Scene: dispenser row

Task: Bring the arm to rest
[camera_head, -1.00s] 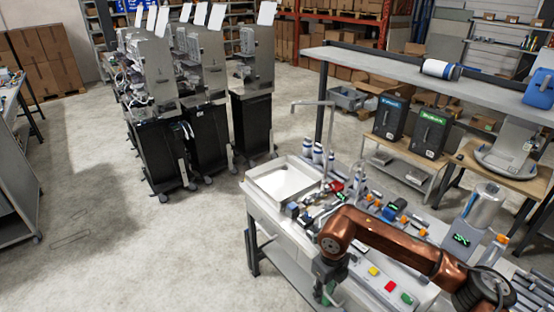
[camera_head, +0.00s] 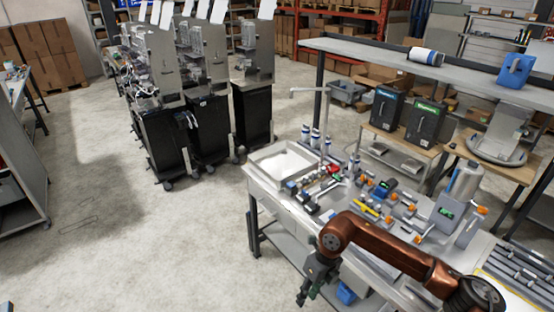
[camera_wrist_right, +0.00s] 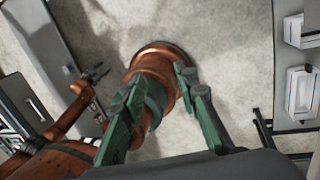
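My right arm, copper-coloured, reaches in from the lower right in the head view. Its dark green-grey gripper (camera_head: 309,288) hangs downward over the floor, just off the front edge of the workbench (camera_head: 292,212). In the right wrist view the two green fingers of this gripper (camera_wrist_right: 160,76) are spread apart. No object is held between them; a copper part of my own body lies beyond. In the right wrist view my left arm is at the left, with its small dark gripper (camera_wrist_right: 92,76) over the floor. Its finger state is too small to tell.
The bench bears a white tray (camera_head: 256,163), valves and fittings. A blue bin (camera_head: 346,293) is below, near my right forearm. Dispenser machines (camera_head: 252,115) stand behind to the left. The floor (camera_head: 110,235) left of the bench is clear. A shelf (camera_head: 385,58) spans the back right.

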